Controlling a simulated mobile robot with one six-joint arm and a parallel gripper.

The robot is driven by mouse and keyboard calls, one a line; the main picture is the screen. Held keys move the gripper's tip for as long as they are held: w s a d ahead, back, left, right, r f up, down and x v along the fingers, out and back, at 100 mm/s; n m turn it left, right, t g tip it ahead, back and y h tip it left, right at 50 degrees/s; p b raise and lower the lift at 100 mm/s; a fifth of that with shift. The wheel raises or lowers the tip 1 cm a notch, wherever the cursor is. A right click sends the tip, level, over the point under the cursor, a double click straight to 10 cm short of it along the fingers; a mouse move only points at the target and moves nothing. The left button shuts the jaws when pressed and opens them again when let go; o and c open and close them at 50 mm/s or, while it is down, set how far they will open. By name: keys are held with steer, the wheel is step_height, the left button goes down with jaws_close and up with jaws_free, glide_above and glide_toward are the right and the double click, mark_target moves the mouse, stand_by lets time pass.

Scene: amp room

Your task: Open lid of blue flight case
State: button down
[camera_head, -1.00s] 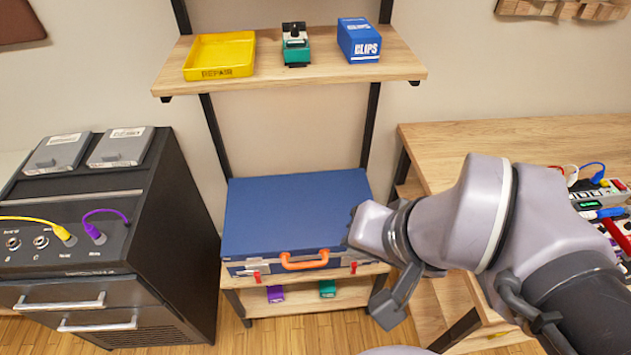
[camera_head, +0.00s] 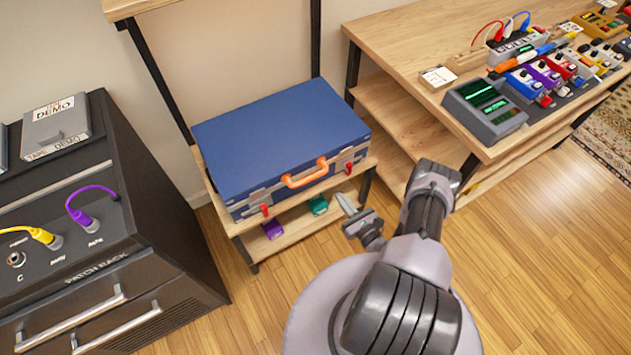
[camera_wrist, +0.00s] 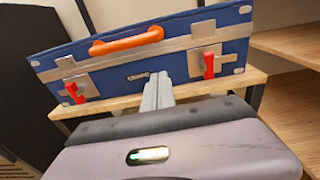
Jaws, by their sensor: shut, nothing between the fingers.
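The blue flight case (camera_head: 278,135) lies flat on a wooden shelf with its lid shut. Its front has an orange handle (camera_head: 305,173) and two red latches; the left latch (camera_head: 265,211) and right latch (camera_head: 349,168) both hang down. In the wrist view the case (camera_wrist: 195,28) fills the upper part, with the left red latch (camera_wrist: 75,92) and right red latch (camera_wrist: 209,64) on either side of the handle (camera_wrist: 126,41). My gripper (camera_head: 345,204) is shut and empty, in front of the case's right half and apart from it. Its fingers (camera_wrist: 158,92) point toward the case front between the latches.
A black patch rack (camera_head: 100,225) stands left of the shelf. A wooden workbench (camera_head: 425,60) with pedals and a green-screened device (camera_head: 484,108) is at the right. The lower shelf holds a purple item (camera_head: 272,229) and a green item (camera_head: 318,205). Wooden floor in front is clear.

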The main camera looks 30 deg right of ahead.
steer(key=w+f+b, duration=0.2)
steer(key=w+b, duration=0.2)
steer(key=w, duration=0.5)
steer(key=shift+s+a+r+b, duration=0.1)
steer(key=shift+s+r+b, duration=0.05)
steer(key=shift+r, duration=1.05)
steer(key=shift+s+r+b, duration=0.1)
steer(key=shift+r+b, duration=0.05)
steer(key=shift+r, duration=1.05)
